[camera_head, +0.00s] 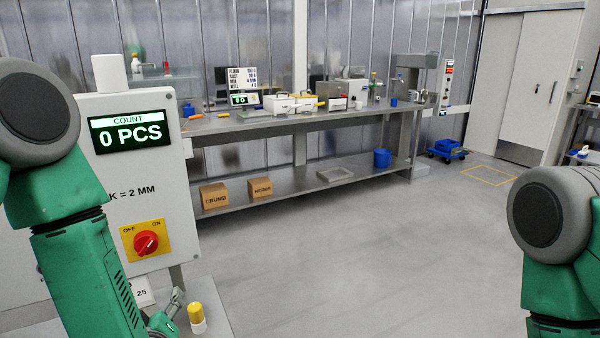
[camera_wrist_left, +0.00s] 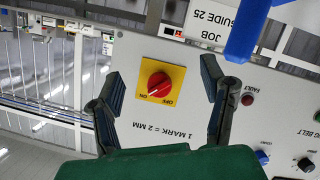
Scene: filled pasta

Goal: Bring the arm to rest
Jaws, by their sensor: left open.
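My left arm (camera_head: 85,270) hangs at the left in the head view, in front of a grey control panel (camera_head: 168,215). My left gripper (camera_head: 176,303) shows only partly at the bottom, below the panel's switch. In the left wrist view the left gripper (camera_wrist_left: 162,75) is open, with nothing between its fingers. Beyond the gap is the red rotary switch (camera_wrist_left: 159,84) on its yellow plate; its white mark seems turned to the ON side. The switch also shows in the head view (camera_head: 146,243). My right arm (camera_head: 555,240) stands at the right edge; its gripper is out of view.
The panel's display (camera_head: 130,133) reads 0 PCS. A yellow-topped cylinder (camera_head: 196,314) stands near the left gripper. A blue part (camera_wrist_left: 245,30) is close to one finger. A long metal bench (camera_head: 290,122) stands behind, cardboard boxes (camera_head: 214,196) below. The middle floor is clear.

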